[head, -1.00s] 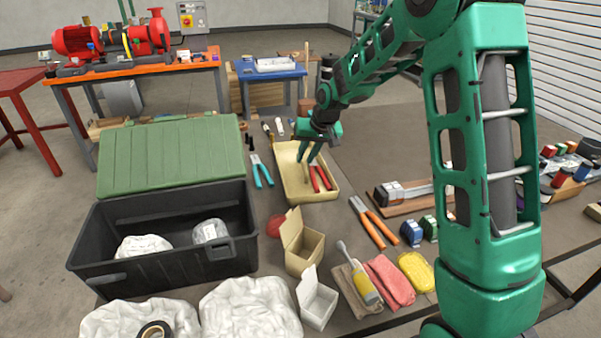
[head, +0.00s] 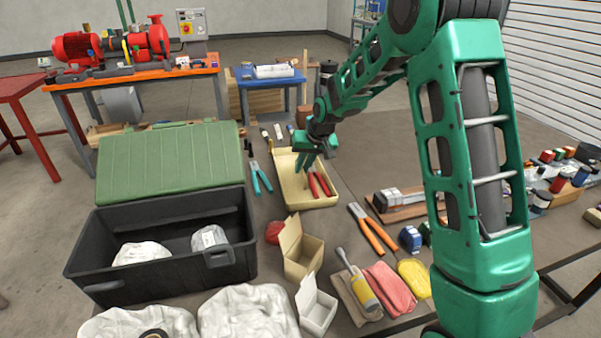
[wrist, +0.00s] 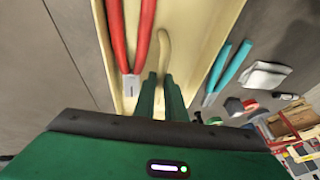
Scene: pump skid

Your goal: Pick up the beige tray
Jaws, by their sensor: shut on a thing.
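The beige tray (head: 290,187) lies on the grey bench, right of the green-lidded case. Red-handled pliers (head: 319,184) lie inside it, in its right part. My gripper (head: 306,164) points down into the tray from above. In the wrist view, my gripper (wrist: 160,88) has its two fingers close together on a narrow beige raised piece of the tray (wrist: 196,45). The red-handled pliers (wrist: 130,50) are just left of the fingers there. The exact contact at the fingertips is partly hidden. I see no clear gap under the tray.
Teal-handled pliers (head: 260,177) lie close to the tray's left side. The black case (head: 160,245) stands further left. A beige open box (head: 302,250) and orange-handled pliers (head: 372,229) are in front. A vise-like tool (head: 400,200) lies to the right.

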